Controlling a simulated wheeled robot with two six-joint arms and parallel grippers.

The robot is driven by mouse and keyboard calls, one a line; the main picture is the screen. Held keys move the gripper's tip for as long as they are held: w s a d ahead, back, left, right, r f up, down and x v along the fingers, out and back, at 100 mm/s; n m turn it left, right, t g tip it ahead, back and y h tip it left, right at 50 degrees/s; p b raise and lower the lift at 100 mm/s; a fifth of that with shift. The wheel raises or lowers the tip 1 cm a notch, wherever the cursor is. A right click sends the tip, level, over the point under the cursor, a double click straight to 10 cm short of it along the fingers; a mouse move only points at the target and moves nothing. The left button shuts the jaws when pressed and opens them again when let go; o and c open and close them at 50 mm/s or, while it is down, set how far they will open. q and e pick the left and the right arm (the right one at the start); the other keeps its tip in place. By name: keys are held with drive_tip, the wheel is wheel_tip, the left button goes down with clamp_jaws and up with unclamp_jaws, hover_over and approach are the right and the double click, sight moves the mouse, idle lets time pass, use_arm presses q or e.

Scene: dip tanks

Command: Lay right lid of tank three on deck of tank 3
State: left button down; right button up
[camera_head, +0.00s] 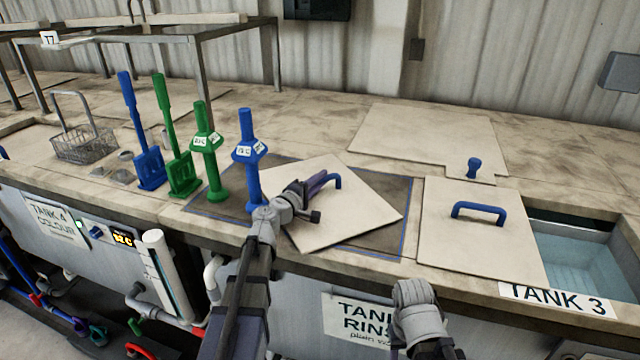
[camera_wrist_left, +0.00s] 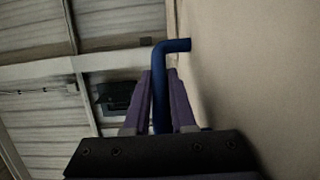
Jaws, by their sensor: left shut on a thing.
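My left gripper (camera_head: 318,182) is shut on the blue handle (camera_head: 337,181) of a pale square lid (camera_head: 345,215). The blue handle (camera_wrist_left: 163,85) stands between the purple fingers in the left wrist view, with the pale lid face (camera_wrist_left: 245,70) at right. The lid is turned askew over a dark mat with a blue outline (camera_head: 388,243); I cannot tell whether it touches. Tank 3 (camera_head: 575,262) is open at its right, showing pale blue water. A second pale lid (camera_head: 470,250) with a blue handle (camera_head: 479,211) lies flat beside the opening. My right gripper is out of view.
Blue (camera_head: 249,165) and green (camera_head: 207,155) upright tools stand left of the held lid, with blue (camera_head: 150,165) and green (camera_head: 182,172) paddles beyond. A wire basket (camera_head: 85,145) stands further left. A flat panel with a blue knob (camera_head: 474,167) lies behind. The deck at back right is clear.

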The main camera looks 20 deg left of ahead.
use_arm(q)
drive_tip(key=shift+f, duration=0.15)
drive_tip(key=c, duration=0.8)
unclamp_jaws()
drive_tip(key=shift+o, duration=0.2)
drive_tip(key=shift+r, duration=0.25)
drive_tip(key=v, duration=1.2)
